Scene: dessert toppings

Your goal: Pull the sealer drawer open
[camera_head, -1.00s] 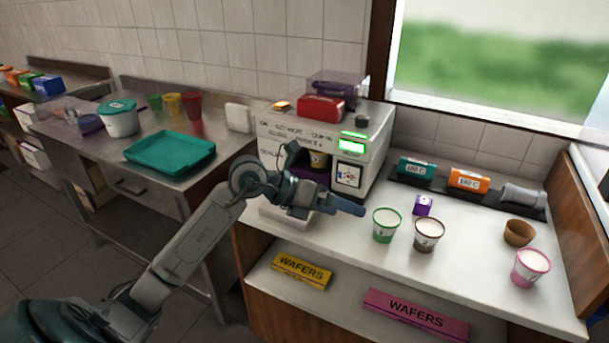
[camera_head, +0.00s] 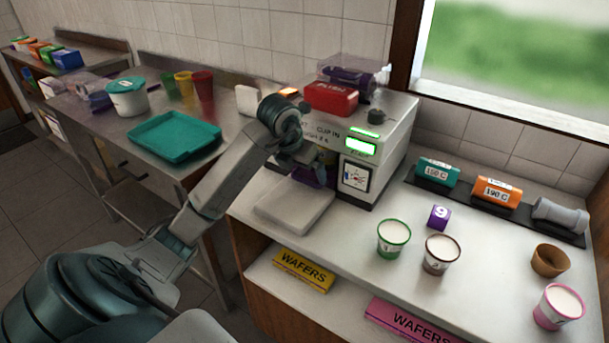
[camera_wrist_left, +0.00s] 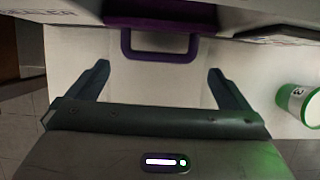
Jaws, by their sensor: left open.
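The sealer (camera_head: 385,150) is a white boxy machine with a lit green display and a red push block on top. Its purple drawer shows in the left wrist view with a U-shaped handle (camera_wrist_left: 160,57). In the head view the drawer is mostly hidden behind my arm. My left gripper (camera_head: 318,170) is at the sealer's front, facing it. In the left wrist view its two fingers (camera_wrist_left: 158,68) are wide apart and empty, one to each side of the handle, which lies around or just beyond the fingertips. Contact cannot be told. My right gripper is not in view.
A white slab (camera_head: 295,205) lies in front of the sealer. A green-rimmed cup (camera_head: 393,238), a brown-rimmed cup (camera_head: 440,255) and a purple number block (camera_head: 438,216) stand to the right. A teal tray (camera_head: 175,137) is on the left table.

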